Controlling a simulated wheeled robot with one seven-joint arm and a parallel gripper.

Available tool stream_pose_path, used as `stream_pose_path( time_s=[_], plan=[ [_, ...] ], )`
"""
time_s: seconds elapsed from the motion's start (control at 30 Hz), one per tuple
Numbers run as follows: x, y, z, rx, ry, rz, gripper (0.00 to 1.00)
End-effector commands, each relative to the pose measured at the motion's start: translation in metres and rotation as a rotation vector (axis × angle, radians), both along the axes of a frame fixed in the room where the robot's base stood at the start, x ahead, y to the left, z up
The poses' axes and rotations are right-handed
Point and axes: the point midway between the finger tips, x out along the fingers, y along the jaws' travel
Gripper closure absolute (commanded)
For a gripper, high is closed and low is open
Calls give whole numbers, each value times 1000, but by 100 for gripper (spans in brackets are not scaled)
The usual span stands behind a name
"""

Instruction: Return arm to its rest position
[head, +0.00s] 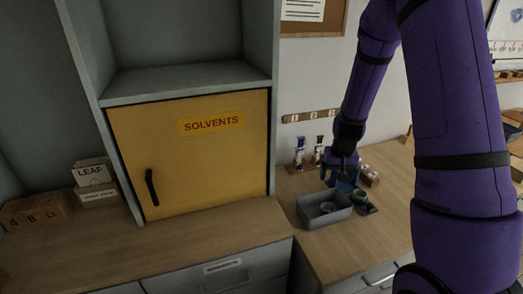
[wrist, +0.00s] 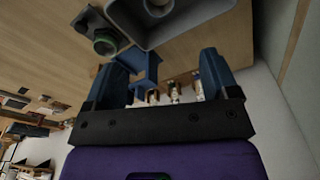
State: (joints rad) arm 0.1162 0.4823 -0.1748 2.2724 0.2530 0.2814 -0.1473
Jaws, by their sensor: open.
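My purple arm reaches down from the upper right in the head view. My gripper (head: 340,175) is over the right-hand bench, just behind the grey tray (head: 312,221). In the wrist view my gripper (wrist: 168,75) has its two blue fingers wide apart. No object is clearly held between them. A blue stand (wrist: 146,68) shows beyond the left finger. I cannot tell its exact distance from the finger.
A yellow SOLVENTS cabinet (head: 190,153) stands shut at the left. A small green-rimmed cup (head: 360,196) sits right of the tray. Two upright tubes (head: 300,152) stand near the wall. A LEAF box (head: 92,173) is far left. The left counter (head: 190,245) is mostly clear.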

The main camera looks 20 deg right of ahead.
Motion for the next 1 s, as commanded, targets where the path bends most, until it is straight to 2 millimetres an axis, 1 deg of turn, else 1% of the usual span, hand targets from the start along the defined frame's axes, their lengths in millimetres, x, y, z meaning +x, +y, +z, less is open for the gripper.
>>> stream_pose_path(
  time_s=[0.07, 0.17, 0.27, 0.4, 0.47, 0.5, 0.7, 0.87, 1.0],
  plan=[
    [0, 0, 1, 0, -1, 1, 20],
    [0, 4, 11, 5, -10, 8, 20],
    [-2, 13, 34, 14, -32, 24, 20],
    [-11, 29, 78, 29, -69, 58, 20],
    [-16, 37, 97, 36, -84, 73, 20],
    [-20, 42, 109, 39, -94, 84, 20],
    [-47, 64, 165, 48, -143, 139, 20],
    [-74, 80, 205, 47, -180, 183, 20],
    [-102, 93, 235, 40, -210, 220, 20]
  ],
)
